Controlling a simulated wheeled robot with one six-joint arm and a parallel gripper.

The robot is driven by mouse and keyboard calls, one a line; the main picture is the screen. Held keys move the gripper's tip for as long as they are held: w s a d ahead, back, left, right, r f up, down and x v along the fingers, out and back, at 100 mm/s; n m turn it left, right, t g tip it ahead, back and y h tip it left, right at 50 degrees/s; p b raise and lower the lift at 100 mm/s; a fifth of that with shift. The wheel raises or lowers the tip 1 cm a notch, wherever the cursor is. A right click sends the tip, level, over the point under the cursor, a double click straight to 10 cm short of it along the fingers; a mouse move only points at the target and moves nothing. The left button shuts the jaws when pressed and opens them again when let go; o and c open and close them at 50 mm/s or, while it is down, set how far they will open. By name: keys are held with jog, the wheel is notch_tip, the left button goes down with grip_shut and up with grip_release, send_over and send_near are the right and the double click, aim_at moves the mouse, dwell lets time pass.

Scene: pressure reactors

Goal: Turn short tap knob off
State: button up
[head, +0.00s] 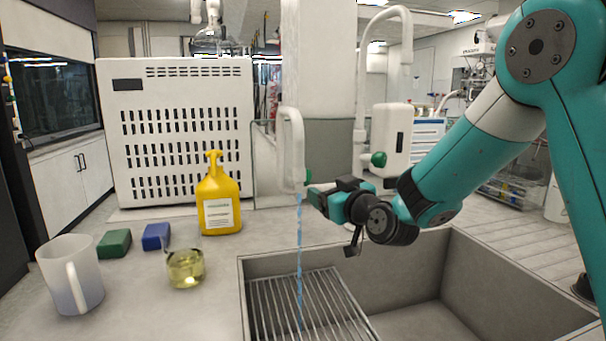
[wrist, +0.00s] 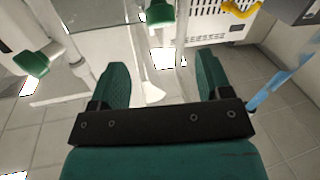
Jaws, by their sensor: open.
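The short tap (head: 291,150) is the white one on the left, with a blue stream of water (head: 299,250) falling from it into the sink. Its green knob (head: 308,177) is on its right side. My gripper (head: 318,194) is just right of and slightly below this knob, pointing left. In the wrist view my gripper (wrist: 162,64) is open and empty, its green fingers well apart. A green knob (wrist: 160,12), apparently the short tap's, shows at the top edge, beyond and between the fingertips. I see no contact with it.
The sink (head: 440,262) with a rack lies below. A yellow bottle (head: 218,198), a beaker (head: 185,268), a jug (head: 72,275) and green and blue blocks stand on the left counter.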

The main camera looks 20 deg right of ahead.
aim_at(307, 178)
jog(key=p+x, duration=0.2)
jog(key=x, duration=1)
jog(key=shift+c, duration=0.4)
jog(key=c, duration=0.8)
jog(key=shift+a, duration=0.1)
jog(key=shift+c, duration=0.2)
